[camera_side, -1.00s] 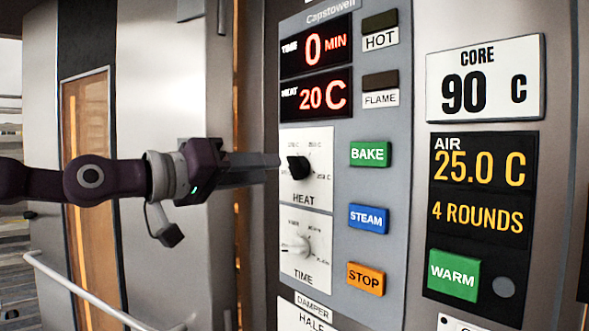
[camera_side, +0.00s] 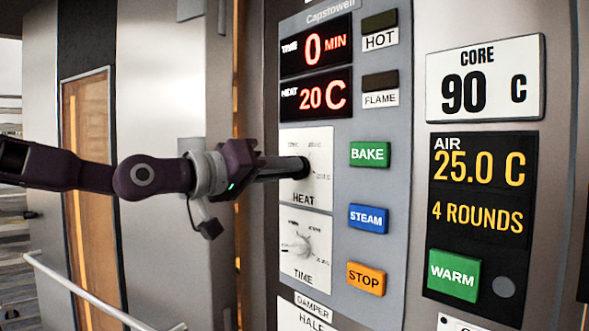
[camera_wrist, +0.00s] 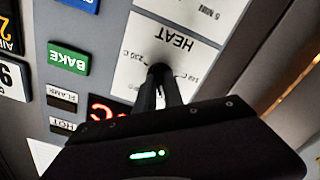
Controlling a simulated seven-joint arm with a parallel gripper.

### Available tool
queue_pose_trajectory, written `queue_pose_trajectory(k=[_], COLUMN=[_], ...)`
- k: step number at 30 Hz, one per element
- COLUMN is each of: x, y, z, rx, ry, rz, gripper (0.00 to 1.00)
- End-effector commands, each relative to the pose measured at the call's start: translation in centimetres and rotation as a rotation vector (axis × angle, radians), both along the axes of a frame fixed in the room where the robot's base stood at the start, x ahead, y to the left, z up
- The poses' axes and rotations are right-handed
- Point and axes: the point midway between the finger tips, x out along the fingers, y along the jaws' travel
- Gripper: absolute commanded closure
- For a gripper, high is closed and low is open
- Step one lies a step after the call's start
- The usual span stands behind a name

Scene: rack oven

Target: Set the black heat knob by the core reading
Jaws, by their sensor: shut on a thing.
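The black heat knob (camera_side: 303,168) sits on the white HEAT dial plate (camera_side: 318,190); most of it is hidden by my fingers. My gripper (camera_side: 296,168) reaches it from the left and is shut on it. The wrist view shows the knob (camera_wrist: 160,71) upside down between my fingertips (camera_wrist: 160,82). The way its pointer faces is hidden. The white core sign (camera_side: 485,78) reads CORE 90 C. The red heat display (camera_side: 315,96) reads 20 C.
The green BAKE (camera_side: 369,154), blue STEAM (camera_side: 368,218) and orange STOP (camera_side: 366,279) buttons stand close to the right. The air panel (camera_side: 480,185) reads 25.0 C, 4 ROUNDS. A rail (camera_side: 95,300) runs at lower left.

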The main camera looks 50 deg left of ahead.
Motion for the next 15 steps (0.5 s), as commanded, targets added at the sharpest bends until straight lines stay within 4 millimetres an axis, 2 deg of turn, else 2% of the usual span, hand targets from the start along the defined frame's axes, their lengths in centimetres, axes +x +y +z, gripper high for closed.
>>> queue_pose_trajectory(k=[3,7,9,15], x=[-0.02,-0.04,-0.03,-0.03], y=[-0.04,-0.11,-0.08,-0.03], z=[0.00,-0.01,-0.02,0.00], rx=[-0.022,-0.313,-0.397,-0.405], ry=[0.000,0.000,0.001,0.001], rz=[-0.001,-0.003,-0.002,-0.001], gripper=[1.00,1.00,1.00,1.00])
